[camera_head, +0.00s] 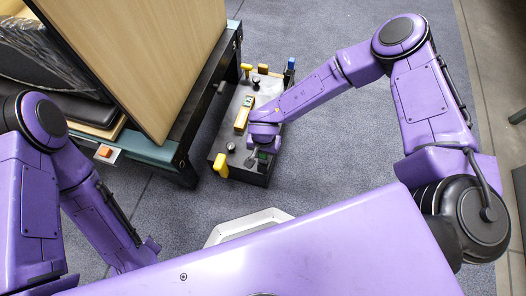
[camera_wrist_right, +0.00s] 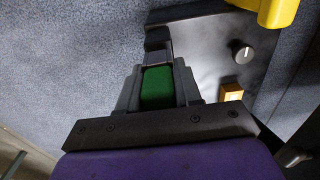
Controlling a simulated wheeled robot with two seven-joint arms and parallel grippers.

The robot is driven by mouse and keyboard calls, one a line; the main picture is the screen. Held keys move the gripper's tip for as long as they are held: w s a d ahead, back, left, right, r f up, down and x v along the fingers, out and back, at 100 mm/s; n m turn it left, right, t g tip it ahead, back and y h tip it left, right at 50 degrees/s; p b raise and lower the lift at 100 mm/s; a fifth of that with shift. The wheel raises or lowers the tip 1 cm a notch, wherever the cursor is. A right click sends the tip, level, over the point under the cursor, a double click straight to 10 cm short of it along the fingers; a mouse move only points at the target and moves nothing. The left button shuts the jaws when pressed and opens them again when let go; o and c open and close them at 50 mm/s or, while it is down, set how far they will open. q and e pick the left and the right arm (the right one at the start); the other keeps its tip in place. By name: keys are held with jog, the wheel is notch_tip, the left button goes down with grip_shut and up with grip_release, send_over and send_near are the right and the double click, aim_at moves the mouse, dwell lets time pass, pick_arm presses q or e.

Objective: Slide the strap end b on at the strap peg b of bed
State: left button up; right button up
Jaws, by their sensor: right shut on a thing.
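My right gripper (camera_head: 258,152) is low over the near end of a dark box-like unit (camera_head: 228,147) on the floor. In the right wrist view, my right gripper (camera_wrist_right: 158,80) is shut on a green piece (camera_wrist_right: 157,87) between its fingers. I cannot tell for sure whether this is strap end b. A green patch also shows beside the gripper in the head view. I cannot make out strap peg b. A bed-like frame (camera_head: 188,150) with a teal edge stands left of the unit. My left arm's end (camera_head: 148,250) is at lower left; its fingers cannot be made out.
A large wooden panel (camera_head: 150,60) rises at upper left. A pale tray (camera_head: 245,225) lies in front. Grey floor right of the unit is clear.

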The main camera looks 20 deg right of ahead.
jog(key=shift+f+b, duration=0.45)
jog(key=shift+f, duration=0.55)
jog(key=o, duration=1.1)
jog(key=shift+r, duration=0.1)
jog(key=shift+o, duration=0.2)
notch_tip(320, 180, up, 11)
jog(key=p, duration=0.4)
jog(key=shift+f, duration=0.2)
jog(key=shift+f, duration=0.1)
